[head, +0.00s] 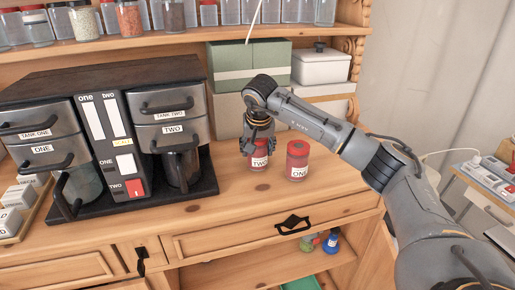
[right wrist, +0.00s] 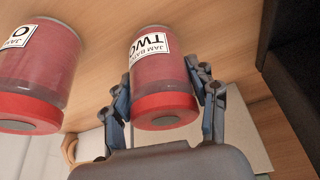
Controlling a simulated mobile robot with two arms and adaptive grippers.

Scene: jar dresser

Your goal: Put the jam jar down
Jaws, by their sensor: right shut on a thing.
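A red jam jar labelled TWO (head: 258,160) is upright at the dresser top in the head view, with my right gripper (head: 257,145) over it from above. In the right wrist view the TWO jar (right wrist: 163,80) sits between the two fingers of my right gripper (right wrist: 165,100), which is shut on it. Its base is at or very close to the wood; I cannot tell if it touches. A second red jar labelled ONE (head: 298,160) stands just to its right, apart from it; it also shows in the right wrist view (right wrist: 35,75). My left gripper is not in view.
A double coffee machine (head: 110,130) stands to the left on the dresser top (head: 225,205). Green boxes (head: 232,62) and a white container (head: 320,67) are behind the jars. Spice jars (head: 130,18) line the shelf above. The wood in front of the jars is clear.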

